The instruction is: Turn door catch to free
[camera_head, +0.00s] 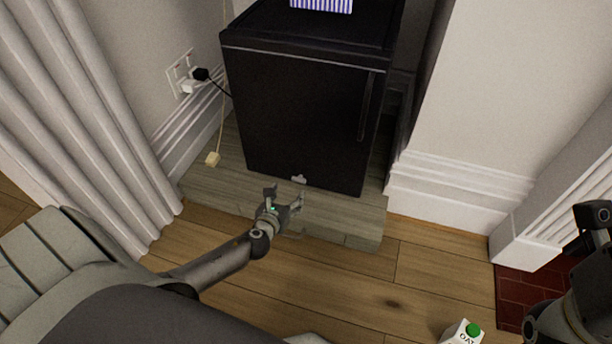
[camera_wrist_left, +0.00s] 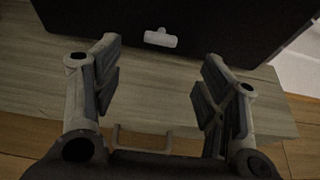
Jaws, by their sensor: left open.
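The door catch (camera_head: 299,179) is a small light-grey piece at the bottom edge of a black fridge door (camera_head: 305,120). In the left wrist view the catch (camera_wrist_left: 160,38) shows as a short, wide tab with a small nub on top, ahead of my fingers and roughly between them. My left gripper (camera_head: 285,194) is open and empty, just in front of the catch and apart from it. Its two spread fingers (camera_wrist_left: 160,65) also show in the left wrist view. Part of my right arm and gripper (camera_head: 591,228) shows at the right edge; its jaws are unclear.
The fridge stands on a low grey wooden plinth (camera_head: 340,220). A striped item (camera_head: 322,5) is on top. A plug and cord (camera_head: 200,75) hang left, near a curtain (camera_head: 75,110). A carton with a green cap (camera_head: 462,333) is at bottom right.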

